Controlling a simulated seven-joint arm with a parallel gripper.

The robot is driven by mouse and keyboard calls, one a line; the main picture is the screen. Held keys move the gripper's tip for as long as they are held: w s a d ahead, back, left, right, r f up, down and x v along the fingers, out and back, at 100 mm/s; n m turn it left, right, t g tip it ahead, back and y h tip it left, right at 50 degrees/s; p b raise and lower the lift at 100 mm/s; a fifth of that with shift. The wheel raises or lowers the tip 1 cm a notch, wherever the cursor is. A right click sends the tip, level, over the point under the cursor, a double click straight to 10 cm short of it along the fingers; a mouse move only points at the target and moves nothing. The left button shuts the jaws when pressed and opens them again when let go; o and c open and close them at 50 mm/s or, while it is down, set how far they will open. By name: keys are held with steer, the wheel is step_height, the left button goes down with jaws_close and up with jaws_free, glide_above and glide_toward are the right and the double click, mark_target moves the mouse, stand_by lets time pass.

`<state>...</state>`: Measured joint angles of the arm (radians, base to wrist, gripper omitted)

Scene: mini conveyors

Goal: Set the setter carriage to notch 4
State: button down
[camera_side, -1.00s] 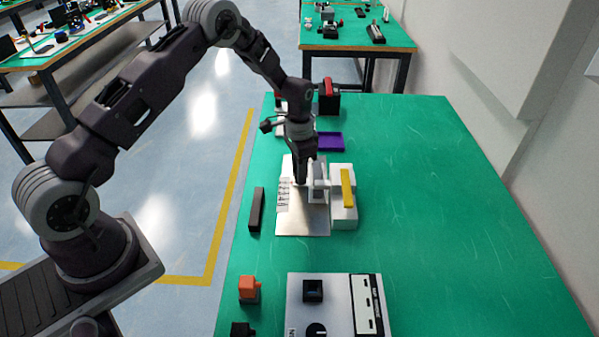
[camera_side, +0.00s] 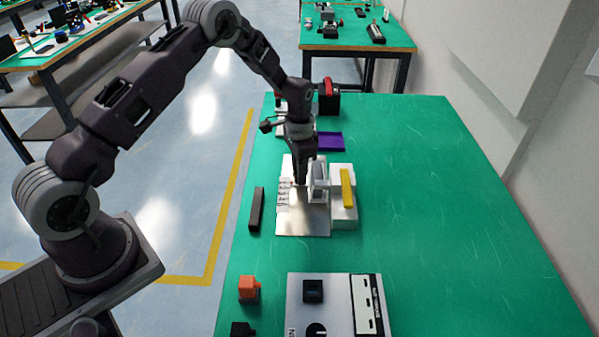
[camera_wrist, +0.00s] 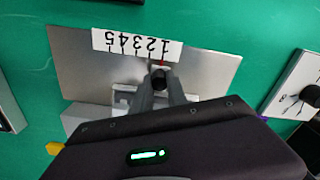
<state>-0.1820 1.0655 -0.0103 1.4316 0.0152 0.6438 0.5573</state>
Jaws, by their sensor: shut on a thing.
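The setter is a bare metal plate (camera_side: 305,222) on the green bench, with a white scale strip (camera_wrist: 110,42) of printed numbers along one edge. My gripper (camera_wrist: 157,80) is over the plate, its fingers shut on the dark round knob of the setter carriage (camera_wrist: 158,76). A small red mark shows beside the knob, near the right part of the strip in the wrist view.
A white block with a yellow bar (camera_side: 347,188) stands right of the plate. A dark bar (camera_side: 256,209) lies left. A purple tray (camera_side: 330,141) is behind. An orange-topped block (camera_side: 249,288) and a grey panel (camera_side: 342,305) are in front. The bench's right side is clear.

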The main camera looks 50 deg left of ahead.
steer(key=s+d, duration=0.4)
steer(key=shift+s+d, duration=0.1)
steer(key=shift+d, duration=0.05)
steer(key=c, duration=1.3)
jaws_free()
step_height(320, 180, up, 7)
steer(key=shift+r, duration=0.1)
